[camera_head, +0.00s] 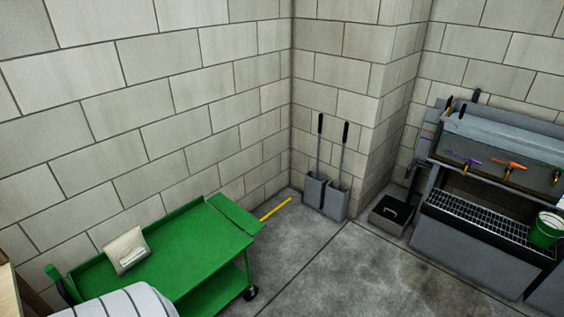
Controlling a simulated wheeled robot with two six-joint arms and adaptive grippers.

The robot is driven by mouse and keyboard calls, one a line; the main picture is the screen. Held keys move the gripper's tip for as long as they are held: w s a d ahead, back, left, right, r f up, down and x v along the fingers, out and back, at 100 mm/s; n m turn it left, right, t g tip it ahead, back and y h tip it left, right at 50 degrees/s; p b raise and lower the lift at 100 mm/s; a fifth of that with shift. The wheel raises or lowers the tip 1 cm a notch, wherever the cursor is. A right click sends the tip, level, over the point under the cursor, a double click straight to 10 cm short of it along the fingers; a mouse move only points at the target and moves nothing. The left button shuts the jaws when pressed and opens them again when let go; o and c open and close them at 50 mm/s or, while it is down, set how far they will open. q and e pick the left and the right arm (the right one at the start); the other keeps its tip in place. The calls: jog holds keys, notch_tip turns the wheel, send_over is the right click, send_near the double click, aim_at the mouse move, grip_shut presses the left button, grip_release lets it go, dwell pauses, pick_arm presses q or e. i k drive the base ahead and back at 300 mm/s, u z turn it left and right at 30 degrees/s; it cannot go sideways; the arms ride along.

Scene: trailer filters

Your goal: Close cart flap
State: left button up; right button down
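A green cart (200,255) stands at the lower left near the block wall, with a flat top and a lower shelf. A narrow green flap (236,214) sits along its far right end. It looks folded out roughly level with the top, with a dark seam between them; its exact angle is hard to tell. A pale, box-like item (126,251) lies on the cart top near the wall side. The near left part of the cart is hidden and cut off by the frame. Neither of my grippers is in view.
A yellow strip (276,209) shows beyond the flap. Two long-handled grey dustpans (324,196) stand in the corner beside a dark box (391,214). A grey tap station (480,220) with a green bucket (545,232) stands at the right. The middle floor is clear.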

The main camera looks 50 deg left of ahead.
aim_at(249, 223)
jog(key=u, duration=0.15)
jog(key=i, duration=1.3)
jog(key=u, duration=0.65)
jog(key=i, duration=0.95)
jog(key=u, duration=1.75)
jog(key=i, duration=0.95)
jog(key=u, duration=0.9)
jog(key=i, duration=0.25)
jog(key=u, duration=0.15)
